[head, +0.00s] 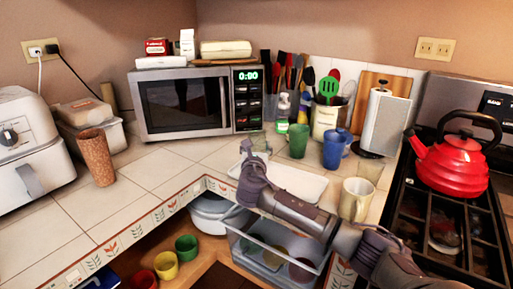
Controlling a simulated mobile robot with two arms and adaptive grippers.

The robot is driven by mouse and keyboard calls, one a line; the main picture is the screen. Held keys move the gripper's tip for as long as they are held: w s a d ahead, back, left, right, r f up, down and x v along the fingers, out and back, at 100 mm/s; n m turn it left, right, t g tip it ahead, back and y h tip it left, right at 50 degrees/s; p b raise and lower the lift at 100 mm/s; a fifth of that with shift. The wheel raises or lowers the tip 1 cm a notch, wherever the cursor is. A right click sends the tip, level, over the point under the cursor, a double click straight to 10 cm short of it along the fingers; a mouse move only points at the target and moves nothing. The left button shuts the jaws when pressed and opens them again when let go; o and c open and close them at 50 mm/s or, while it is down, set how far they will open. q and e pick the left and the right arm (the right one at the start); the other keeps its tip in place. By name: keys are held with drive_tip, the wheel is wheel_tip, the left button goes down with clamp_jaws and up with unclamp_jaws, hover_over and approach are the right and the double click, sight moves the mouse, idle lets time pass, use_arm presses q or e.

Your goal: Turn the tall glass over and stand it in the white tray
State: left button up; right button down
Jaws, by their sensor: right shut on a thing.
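The white tray (303,184) lies on the tiled counter in front of the microwave, partly hidden by my right arm. My right gripper (254,158) is over the tray's left end, shut on a clear glass (257,138) that I take to be the tall glass. The glass shows small and faint above the fingers, its lower part hidden by them. I cannot tell which end is up or whether it touches the tray. My left gripper is not in view.
A green cup (298,141), a blue mug (335,149), a beige mug (355,199) and another clear glass (370,171) stand around the tray's back and right. The microwave (185,103) is behind. A red kettle (452,165) sits on the stove. The left counter has free room.

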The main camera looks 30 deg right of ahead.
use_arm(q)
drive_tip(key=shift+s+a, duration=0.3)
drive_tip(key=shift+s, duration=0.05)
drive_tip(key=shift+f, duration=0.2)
use_arm(e)
drive_tip(key=shift+f, duration=0.45)
drive_tip(key=shift+c, duration=1.2)
unclamp_jaws()
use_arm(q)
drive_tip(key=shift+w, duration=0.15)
